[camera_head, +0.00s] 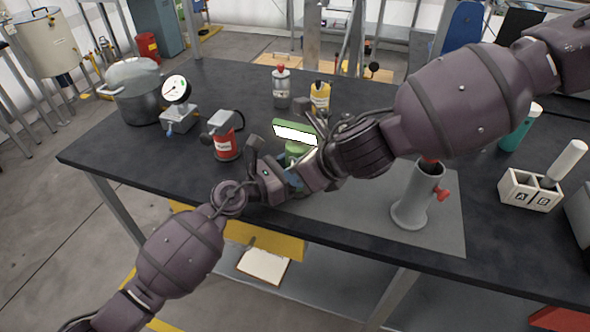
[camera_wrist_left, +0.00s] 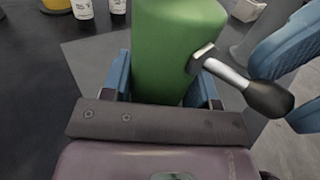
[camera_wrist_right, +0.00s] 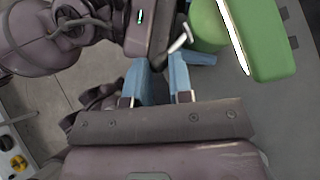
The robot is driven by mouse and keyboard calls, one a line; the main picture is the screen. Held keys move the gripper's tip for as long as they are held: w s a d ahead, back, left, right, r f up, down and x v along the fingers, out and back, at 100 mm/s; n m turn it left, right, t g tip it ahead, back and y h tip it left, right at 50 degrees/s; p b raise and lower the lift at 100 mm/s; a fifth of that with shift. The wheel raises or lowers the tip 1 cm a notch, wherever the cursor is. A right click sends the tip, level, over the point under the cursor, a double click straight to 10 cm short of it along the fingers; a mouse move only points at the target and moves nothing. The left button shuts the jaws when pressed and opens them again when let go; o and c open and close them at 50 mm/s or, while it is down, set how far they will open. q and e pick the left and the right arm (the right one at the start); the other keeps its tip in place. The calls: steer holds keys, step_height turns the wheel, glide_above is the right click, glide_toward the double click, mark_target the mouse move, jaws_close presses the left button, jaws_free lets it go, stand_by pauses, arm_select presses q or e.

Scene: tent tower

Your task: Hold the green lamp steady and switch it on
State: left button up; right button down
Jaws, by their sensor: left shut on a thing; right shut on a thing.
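The green lamp (camera_head: 297,148) stands near the table's front edge, with a bright white panel on its head; whether that is light or a plain white face I cannot tell for sure. My left gripper (camera_wrist_left: 165,85) is shut around the green body (camera_wrist_left: 175,50), one blue finger on each side. A silver switch lever (camera_wrist_left: 225,74) with a black knob (camera_wrist_left: 270,99) sticks out of the lamp's side. My right gripper (camera_wrist_right: 163,74) is shut on this lever, whose silver part (camera_wrist_right: 180,42) shows beyond its fingers. Both hands partly hide the lamp's lower part in the head view.
A red can (camera_head: 225,143), a gauge (camera_head: 177,92) and a pot (camera_head: 138,92) stand to the left. Bottles (camera_head: 320,96) stand behind the lamp. A grey holder (camera_head: 415,197) and a white A/B box (camera_head: 528,191) stand to the right. My arms cross close together.

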steer(key=shift+w+d+f+n+g, duration=0.1)
steer(key=shift+d+n+g, duration=0.2)
steer(key=shift+n, duration=0.2)
steer(key=c, duration=1)
jaws_free()
steer(key=v, duration=1.2)
steer(key=shift+d, duration=0.15)
arm_select(q)
steer(key=o, duration=1.2)
